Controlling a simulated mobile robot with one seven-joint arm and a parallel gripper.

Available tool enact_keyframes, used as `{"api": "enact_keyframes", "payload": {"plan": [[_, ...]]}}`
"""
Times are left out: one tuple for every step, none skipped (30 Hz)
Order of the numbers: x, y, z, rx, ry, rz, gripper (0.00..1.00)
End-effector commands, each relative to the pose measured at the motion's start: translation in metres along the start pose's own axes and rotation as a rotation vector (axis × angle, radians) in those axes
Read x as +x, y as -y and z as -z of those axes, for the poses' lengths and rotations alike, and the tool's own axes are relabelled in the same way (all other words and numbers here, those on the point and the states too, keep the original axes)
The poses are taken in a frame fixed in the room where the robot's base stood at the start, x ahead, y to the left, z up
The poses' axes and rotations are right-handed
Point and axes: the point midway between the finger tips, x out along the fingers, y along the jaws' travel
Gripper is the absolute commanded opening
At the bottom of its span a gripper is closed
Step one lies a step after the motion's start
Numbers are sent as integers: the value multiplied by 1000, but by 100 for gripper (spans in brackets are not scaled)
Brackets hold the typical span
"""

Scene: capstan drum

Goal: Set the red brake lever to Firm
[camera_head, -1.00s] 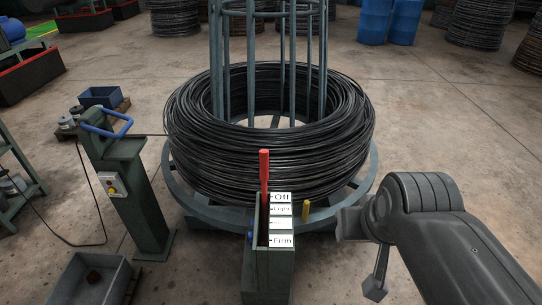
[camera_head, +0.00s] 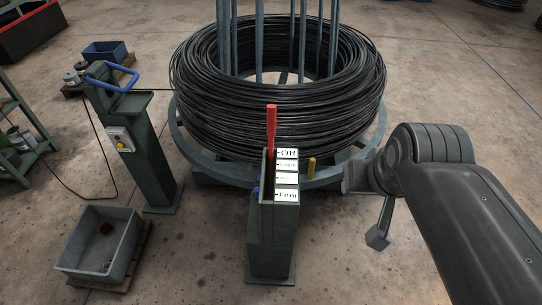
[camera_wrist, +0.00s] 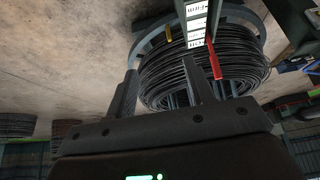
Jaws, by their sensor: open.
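The red brake lever (camera_head: 271,128) stands upright out of a slot in a green-grey post (camera_head: 270,240). It is at the far end of the slot, by the Off label. A white label plate (camera_head: 286,176) beside the slot reads Off, Light, an unreadable mark, then Firm at the near end. In the wrist view the lever (camera_wrist: 214,62) and label plate (camera_wrist: 196,22) appear upside down, beyond my fingertips. My gripper (camera_wrist: 162,84) is open and empty, with its two fingers apart. It does not touch the lever.
A coil of black wire (camera_head: 275,90) sits on a round frame behind the post. A yellow peg (camera_head: 311,165) stands right of the labels. A green stand with a blue handle (camera_head: 112,80) and a grey bin (camera_head: 97,243) are at left. Floor is clear between bin and post.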

Motion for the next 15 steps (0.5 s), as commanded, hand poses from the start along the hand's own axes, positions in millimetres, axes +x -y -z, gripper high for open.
{"api": "enact_keyframes", "payload": {"plan": [[0,0,0,0,0,0,49],[0,0,0,0,0,0,49],[0,0,0,0,0,0,49],[0,0,0,0,0,0,49],[0,0,0,0,0,0,49],[0,0,0,0,0,0,49],[0,0,0,0,0,0,49],[0,0,0,0,0,0,49],[0,0,0,0,0,0,49],[0,0,0,0,0,0,49],[0,0,0,0,0,0,50],[0,0,0,-1,0,0,52],[1,0,1,-3,0,2,52],[2,0,2,-9,0,4,52],[4,1,5,-20,-2,10,52]]}}
